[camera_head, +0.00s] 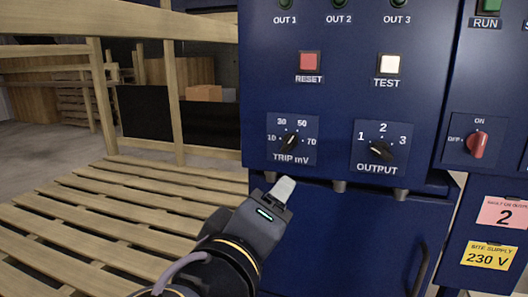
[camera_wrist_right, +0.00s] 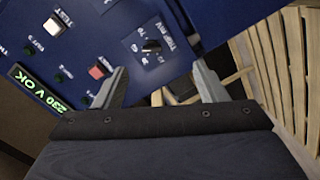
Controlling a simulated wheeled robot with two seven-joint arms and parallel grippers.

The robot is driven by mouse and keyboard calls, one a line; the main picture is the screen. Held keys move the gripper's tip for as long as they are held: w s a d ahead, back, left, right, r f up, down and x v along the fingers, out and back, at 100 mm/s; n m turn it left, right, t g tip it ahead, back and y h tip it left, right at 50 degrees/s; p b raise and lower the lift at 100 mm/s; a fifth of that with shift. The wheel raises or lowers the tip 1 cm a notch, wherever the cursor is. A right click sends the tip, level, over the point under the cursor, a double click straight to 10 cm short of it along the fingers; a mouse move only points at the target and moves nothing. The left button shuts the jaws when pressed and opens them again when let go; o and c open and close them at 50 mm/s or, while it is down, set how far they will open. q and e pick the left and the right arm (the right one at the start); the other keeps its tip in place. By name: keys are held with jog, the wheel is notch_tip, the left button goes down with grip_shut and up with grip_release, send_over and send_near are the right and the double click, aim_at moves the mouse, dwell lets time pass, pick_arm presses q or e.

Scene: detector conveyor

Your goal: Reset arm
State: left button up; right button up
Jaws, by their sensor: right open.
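My right gripper (camera_head: 283,190) reaches up from the bottom of the head view, in front of the blue panel's lower edge and just below the TRIP mV dial (camera_head: 289,143). In the right wrist view its two fingers (camera_wrist_right: 160,77) stand apart with nothing between them. The TRIP mV dial (camera_wrist_right: 151,46) shows there beyond the fingertips, and a visible gap to the dial cannot be judged. My left gripper is in neither view.
The blue panel (camera_head: 345,105) carries a red RESET button (camera_head: 309,61), a white TEST button (camera_head: 389,65), an OUTPUT dial (camera_head: 377,150) and a red OFF/ON switch (camera_head: 477,144). Wooden slats (camera_head: 90,215) lie left of my arm. A green display (camera_wrist_right: 38,87) shows in the wrist view.

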jog(key=d+f+m+g+y, duration=0.2)
jog(key=d+f+g, duration=0.7)
jog(key=d+f, duration=0.95)
jog(key=s+d+f+m+g+y, duration=0.1)
jog(key=s+d+f+m+y, duration=0.1)
jog(key=s+f+m+y, duration=0.75)
notch_tip(320, 180, up, 32)
jog(key=s+n+h+p, duration=0.1)
jog(key=s+h+p, duration=0.1)
jog(key=p, duration=3.1)
jog(key=shift+s+a+p, duration=0.15)
jog(key=shift+p, duration=0.2)
jog(key=shift+f+n, duration=0.1)
jog(key=shift+n, duration=0.15)
jog(key=shift+c, duration=0.3)
